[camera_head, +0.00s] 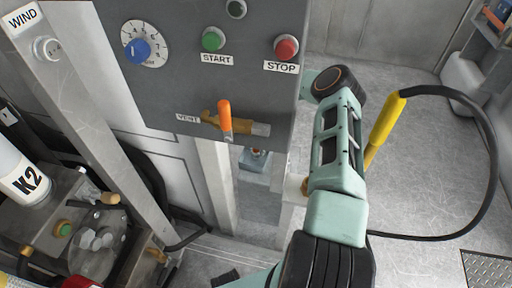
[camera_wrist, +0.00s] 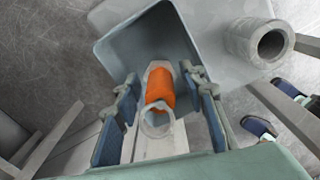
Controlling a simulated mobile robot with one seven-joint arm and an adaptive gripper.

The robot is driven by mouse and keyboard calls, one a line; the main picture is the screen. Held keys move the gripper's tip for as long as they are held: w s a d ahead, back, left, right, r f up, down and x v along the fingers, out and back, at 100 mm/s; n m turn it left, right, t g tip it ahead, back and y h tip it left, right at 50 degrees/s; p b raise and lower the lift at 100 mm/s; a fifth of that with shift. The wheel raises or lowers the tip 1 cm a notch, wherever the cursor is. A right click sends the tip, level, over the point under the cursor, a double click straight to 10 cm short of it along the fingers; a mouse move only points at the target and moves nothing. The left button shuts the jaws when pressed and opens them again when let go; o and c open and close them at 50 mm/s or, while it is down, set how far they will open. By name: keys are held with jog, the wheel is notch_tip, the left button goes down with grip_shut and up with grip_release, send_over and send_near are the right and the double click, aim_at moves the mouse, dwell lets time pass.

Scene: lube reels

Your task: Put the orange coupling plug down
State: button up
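The orange coupling plug (camera_wrist: 160,88), with a pale metal ring at its near end, is in the wrist view. It lies between the two fingers of my gripper (camera_wrist: 161,76). A narrow gap shows on each side, so the fingers look open around it, though contact deeper down is hard to judge. A blue-grey open box (camera_wrist: 125,58) is around and behind the plug; whether the plug rests on it is unclear.
The grey control panel (camera_head: 185,85) has a dial, green and red buttons and an orange-handled vent valve (camera_head: 225,118). A yellow-handled hose (camera_head: 386,117) loops right of my arm. A K2 bottle (camera_head: 28,178) stands at left. A grey pipe end (camera_wrist: 268,43) is beside the box.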

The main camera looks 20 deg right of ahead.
notch_tip(320, 180, up, 12)
jog(key=shift+f+p, duration=0.1)
jog(key=shift+p, duration=1)
jog(key=shift+s, duration=0.1)
